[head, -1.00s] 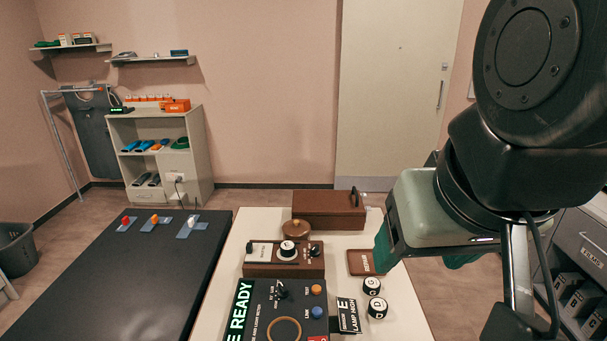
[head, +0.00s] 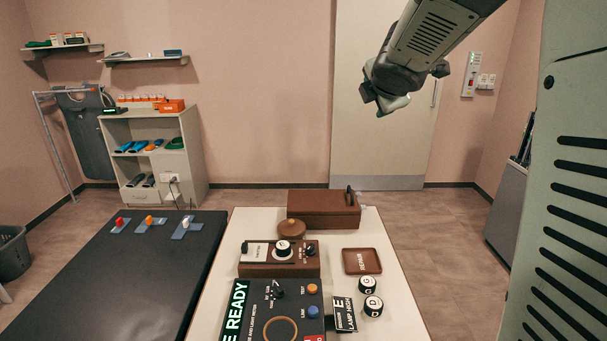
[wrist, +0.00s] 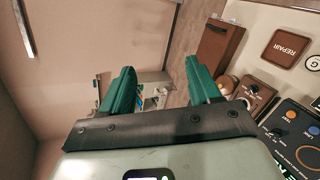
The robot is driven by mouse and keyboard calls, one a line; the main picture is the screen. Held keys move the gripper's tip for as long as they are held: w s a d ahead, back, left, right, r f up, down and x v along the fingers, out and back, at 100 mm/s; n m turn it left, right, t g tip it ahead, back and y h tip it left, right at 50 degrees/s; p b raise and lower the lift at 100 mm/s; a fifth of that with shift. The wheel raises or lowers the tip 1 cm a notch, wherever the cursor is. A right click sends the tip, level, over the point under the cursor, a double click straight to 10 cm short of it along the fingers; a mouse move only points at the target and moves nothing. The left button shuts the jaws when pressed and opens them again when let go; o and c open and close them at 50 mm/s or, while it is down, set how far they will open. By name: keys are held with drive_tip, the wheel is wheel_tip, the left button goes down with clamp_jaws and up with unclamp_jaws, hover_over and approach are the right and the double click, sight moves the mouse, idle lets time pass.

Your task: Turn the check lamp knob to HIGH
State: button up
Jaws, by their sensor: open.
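A black panel (head: 255,307) with a lit "READY" strip lies at the front of the white table. It carries a black knob (head: 277,290), an orange button and a blue button; the small lettering by the knob is unreadable. Behind it a brown box (head: 280,270) bears a white dial (head: 284,248) and a black knob (head: 310,250). I cannot tell which knob is the check lamp's. A card (head: 344,314) reads "LAMP HIGH". My gripper (wrist: 160,78) is open and empty, its teal fingers apart; it is high above and beyond the table, touching nothing.
A brown case (head: 324,222) and round lidded pot (head: 291,229) stand at the back. A dark bench (head: 120,275) is at left. The air above the table is clear.

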drive_tip(key=w+a+f+n+g+y, duration=0.1)
drive_tip(key=w+a+f+n+y, duration=0.3)
drive_tip(key=w+f+n, duration=0.45)
drive_tip(key=n+g+y, duration=0.1)
drive_tip(key=n+g, duration=0.9)
drive_tip(key=n, duration=0.8)
hover_over(310, 247)
drive_tip(key=s+d, duration=0.2)
drive_tip(key=d, duration=0.2)
wheel_tip(310, 247, down, 28)
drive_tip(key=x, duration=0.9)
drive_tip(key=shift+w+a+f, duration=0.15)
drive_tip(key=shift+w+a, duration=0.05)
drive_tip(key=shift+c, duration=0.3)
drive_tip(key=c, duration=1)
